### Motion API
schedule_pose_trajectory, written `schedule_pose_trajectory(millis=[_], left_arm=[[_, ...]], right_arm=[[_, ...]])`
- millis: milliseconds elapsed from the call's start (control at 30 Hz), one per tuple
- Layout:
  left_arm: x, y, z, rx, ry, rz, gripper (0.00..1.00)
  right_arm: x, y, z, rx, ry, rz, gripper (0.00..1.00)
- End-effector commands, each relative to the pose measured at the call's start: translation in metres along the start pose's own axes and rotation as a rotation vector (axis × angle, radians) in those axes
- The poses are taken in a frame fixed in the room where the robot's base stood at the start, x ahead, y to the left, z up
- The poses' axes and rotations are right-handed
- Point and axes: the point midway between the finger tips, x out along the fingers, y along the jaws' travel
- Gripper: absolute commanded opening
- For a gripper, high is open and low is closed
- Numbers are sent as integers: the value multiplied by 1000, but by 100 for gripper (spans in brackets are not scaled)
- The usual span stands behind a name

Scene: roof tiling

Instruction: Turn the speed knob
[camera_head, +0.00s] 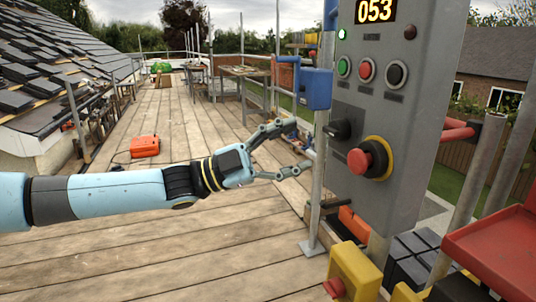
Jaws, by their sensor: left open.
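A grey control box (398,192) stands at the right, with a lit display (376,11) reading 053. A black knob (338,130) sticks out at the left of its front face; I take it for the speed knob. Just below and right of it is a red mushroom button (366,158) on a yellow ring. My left gripper (297,150) is open and empty, with its fingers spread toward the box. It is left of the black knob and apart from it. My right gripper is not in view.
Green, red and black buttons (366,71) sit above the knob. A metal pole (318,200) with a blue box (314,88) stands between gripper and panel. A red tray (495,250) and yellow box (354,272) are at lower right. An orange case (145,146) lies on open planks.

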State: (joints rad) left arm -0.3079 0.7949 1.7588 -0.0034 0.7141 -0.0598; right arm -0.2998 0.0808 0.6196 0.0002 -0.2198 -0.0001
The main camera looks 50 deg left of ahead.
Motion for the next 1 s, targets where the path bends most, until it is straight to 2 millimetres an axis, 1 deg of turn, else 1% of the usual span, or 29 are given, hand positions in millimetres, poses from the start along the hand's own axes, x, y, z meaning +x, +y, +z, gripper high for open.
schedule_pose_trajectory(millis=[33,100,200,300,467,1000], left_arm=[[-12,1,1,-2,-5,6,61],[-26,1,1,-1,-3,5,61],[-42,1,1,-1,-4,4,61],[-52,1,1,0,-2,2,61],[-56,0,0,1,0,-1,61],[-55,-1,0,1,2,-8,61]], right_arm=[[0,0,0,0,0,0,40],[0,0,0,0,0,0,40],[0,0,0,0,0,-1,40],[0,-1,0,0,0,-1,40],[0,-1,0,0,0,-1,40],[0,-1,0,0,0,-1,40]])
